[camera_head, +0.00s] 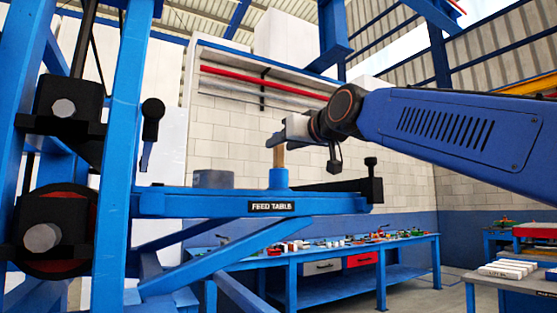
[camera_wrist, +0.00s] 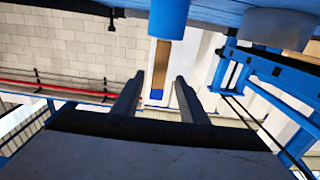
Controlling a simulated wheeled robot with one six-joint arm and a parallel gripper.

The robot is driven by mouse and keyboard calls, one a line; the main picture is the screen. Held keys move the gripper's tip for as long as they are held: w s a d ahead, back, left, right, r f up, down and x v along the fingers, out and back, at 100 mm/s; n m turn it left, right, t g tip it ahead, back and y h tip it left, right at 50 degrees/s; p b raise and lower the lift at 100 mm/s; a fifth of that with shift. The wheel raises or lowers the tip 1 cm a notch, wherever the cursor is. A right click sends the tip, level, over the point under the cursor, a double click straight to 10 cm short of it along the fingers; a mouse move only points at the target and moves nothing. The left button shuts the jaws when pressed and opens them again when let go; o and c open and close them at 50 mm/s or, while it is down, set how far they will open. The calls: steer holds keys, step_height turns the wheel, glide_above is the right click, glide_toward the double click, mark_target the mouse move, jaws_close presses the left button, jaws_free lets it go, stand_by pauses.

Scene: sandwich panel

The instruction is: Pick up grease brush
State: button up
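The grease brush shows as an upright brown handle (camera_head: 279,157) standing in a blue cup (camera_head: 278,179) on the blue feed table (camera_head: 190,203). Its lower part is hidden inside the cup. My gripper (camera_head: 277,141) is at the top of the handle in the head view. In the wrist view the gripper (camera_wrist: 158,78) is open, with one finger on each side of the brown handle (camera_wrist: 162,66) and a visible gap on both sides. The handle has a blue end (camera_wrist: 157,94). The blue cup (camera_wrist: 168,15) is at the top edge there. How deep the handle sits between the fingers is unclear.
A grey cylinder (camera_head: 213,179) stands left of the cup. A black clamp-like post (camera_head: 371,180) is at the table's right end. A blue roller frame (camera_head: 110,150) rises at left. A workbench (camera_head: 335,248) with small items stands behind, below the feed table.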

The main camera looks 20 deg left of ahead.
mark_target(281, 146)
steer(key=x, duration=0.3)
steer(key=shift+w+f, duration=0.1)
steer(key=shift+w, duration=0.1)
jaws_close()
steer(key=shift+r, duration=5)
